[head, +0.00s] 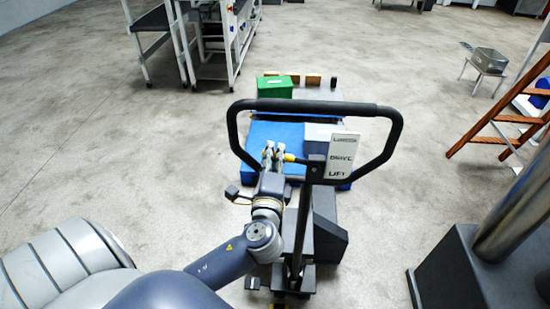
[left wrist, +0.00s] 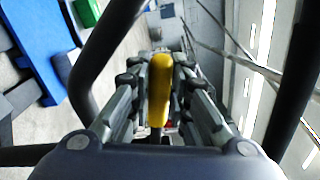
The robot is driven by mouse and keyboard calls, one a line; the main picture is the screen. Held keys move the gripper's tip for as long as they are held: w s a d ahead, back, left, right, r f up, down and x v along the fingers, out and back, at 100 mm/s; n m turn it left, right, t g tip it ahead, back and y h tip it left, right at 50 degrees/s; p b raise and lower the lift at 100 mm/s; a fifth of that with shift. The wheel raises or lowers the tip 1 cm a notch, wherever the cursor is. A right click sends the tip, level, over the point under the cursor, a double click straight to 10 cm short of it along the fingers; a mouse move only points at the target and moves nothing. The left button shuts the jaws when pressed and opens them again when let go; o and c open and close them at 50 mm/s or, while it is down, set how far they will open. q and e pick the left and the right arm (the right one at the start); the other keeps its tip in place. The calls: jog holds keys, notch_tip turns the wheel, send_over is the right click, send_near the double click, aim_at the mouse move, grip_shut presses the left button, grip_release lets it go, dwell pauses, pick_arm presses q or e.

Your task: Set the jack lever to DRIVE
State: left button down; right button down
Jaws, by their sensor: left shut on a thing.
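The pallet jack's black loop handle (head: 312,106) stands in the middle of the head view, with a white label plate (head: 342,157) whose readable words are DRIVE and LIFT. The yellow jack lever (head: 289,157) sticks out to the left of the handle's post, inside the loop. My left gripper (head: 274,150) reaches into the loop and is shut on the lever. In the left wrist view the yellow lever (left wrist: 160,90) lies between the two fingers. Its setting cannot be told for sure. My right gripper is not in view.
The jack carries a blue load (head: 270,135), with a green box (head: 275,87) beyond it. A white-framed machine (head: 212,45) stands at the back left. A brown ladder (head: 505,118) stands at the right. The floor at left is clear.

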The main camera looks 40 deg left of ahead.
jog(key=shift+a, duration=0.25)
pick_arm(q)
jog(key=c, duration=1.5)
grip_release()
jog(key=shift+s, duration=0.1)
jog(key=v, duration=1.2)
jog(key=shift+f, duration=0.1)
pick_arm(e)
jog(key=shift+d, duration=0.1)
